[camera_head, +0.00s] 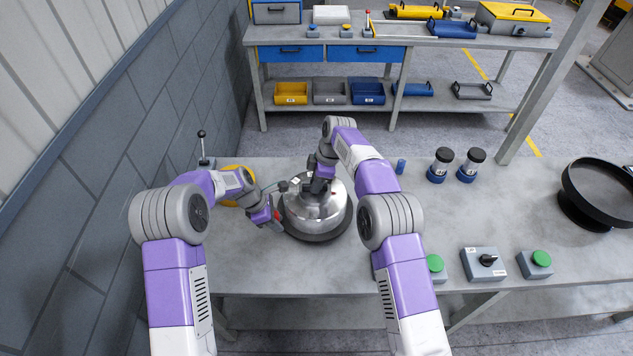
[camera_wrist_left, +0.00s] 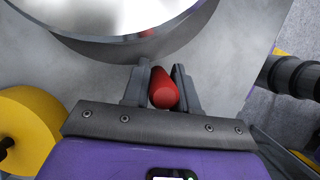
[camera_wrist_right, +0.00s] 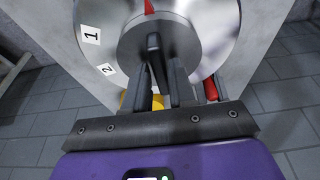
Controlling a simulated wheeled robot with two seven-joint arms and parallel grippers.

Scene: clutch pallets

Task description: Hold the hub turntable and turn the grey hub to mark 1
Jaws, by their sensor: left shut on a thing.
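The hub turntable (camera_head: 317,235) is a round silver dome on a dark base on the bench. Its grey hub (camera_wrist_right: 128,48) with an upright dark bar (camera_wrist_right: 155,58) shows in the right wrist view. White labels, mark 1 (camera_wrist_right: 91,36) and mark 2 (camera_wrist_right: 106,69), lie left of the hub. A red pointer line (camera_wrist_right: 149,6) is at the top, away from mark 1. My left gripper (camera_wrist_left: 162,88) is shut on the red handle (camera_wrist_left: 164,92) at the turntable's edge. My right gripper (camera_wrist_right: 162,88) is open over the hub, its fingers on either side of the bar.
A yellow round thing (camera_wrist_left: 25,125) and a lever (camera_head: 202,145) stand left of the turntable. To the right are two dark-capped bottles (camera_head: 440,165), a switch box (camera_head: 484,263), green buttons (camera_head: 541,258) and a black ring stand (camera_head: 590,205).

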